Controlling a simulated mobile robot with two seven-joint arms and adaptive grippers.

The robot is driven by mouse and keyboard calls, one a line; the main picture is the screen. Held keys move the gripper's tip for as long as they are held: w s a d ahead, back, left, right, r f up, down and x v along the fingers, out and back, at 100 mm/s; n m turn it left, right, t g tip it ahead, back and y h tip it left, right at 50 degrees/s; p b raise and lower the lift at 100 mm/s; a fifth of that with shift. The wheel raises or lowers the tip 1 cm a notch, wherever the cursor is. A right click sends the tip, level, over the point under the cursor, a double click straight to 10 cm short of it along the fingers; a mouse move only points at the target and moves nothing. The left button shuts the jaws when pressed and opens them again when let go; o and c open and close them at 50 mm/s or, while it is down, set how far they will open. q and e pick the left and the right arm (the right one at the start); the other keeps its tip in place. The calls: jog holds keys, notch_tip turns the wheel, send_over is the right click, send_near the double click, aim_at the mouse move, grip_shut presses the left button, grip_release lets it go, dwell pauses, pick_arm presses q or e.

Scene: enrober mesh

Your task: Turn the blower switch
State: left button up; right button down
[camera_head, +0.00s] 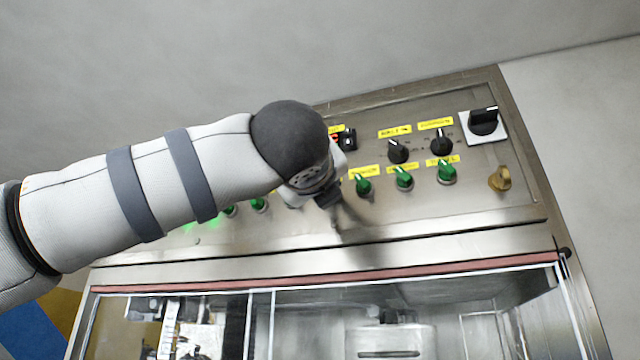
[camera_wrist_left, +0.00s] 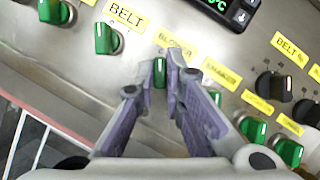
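The blower switch (camera_wrist_left: 159,73) is a small green knob in the left wrist view, just below its yellow BLOWER label (camera_wrist_left: 174,42). My left gripper (camera_wrist_left: 160,66) has its two fingertips close on either side of the knob, with almost no gap showing, and looks shut on it. The knob's handle points roughly up in this view. The fingers hide the sides of its base. In the head view my left wrist is in front of the panel (camera_head: 480,215) and hides the blower switch. My right gripper is in neither view.
Green belt switches (camera_wrist_left: 106,38) are left of the fingers in the wrist view; other green (camera_wrist_left: 252,128) and black knobs (camera_wrist_left: 273,86) are to the right. The head view shows a large black switch (camera_head: 484,121), a brass knob (camera_head: 500,178) and a clear-fronted cabinet below.

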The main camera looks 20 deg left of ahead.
pick_arm(q)
jog(key=o, duration=0.4)
jog(key=shift+w, duration=0.1)
jog(key=v, duration=0.7)
jog(key=shift+s+f, duration=0.2)
jog(key=shift+s, duration=0.1)
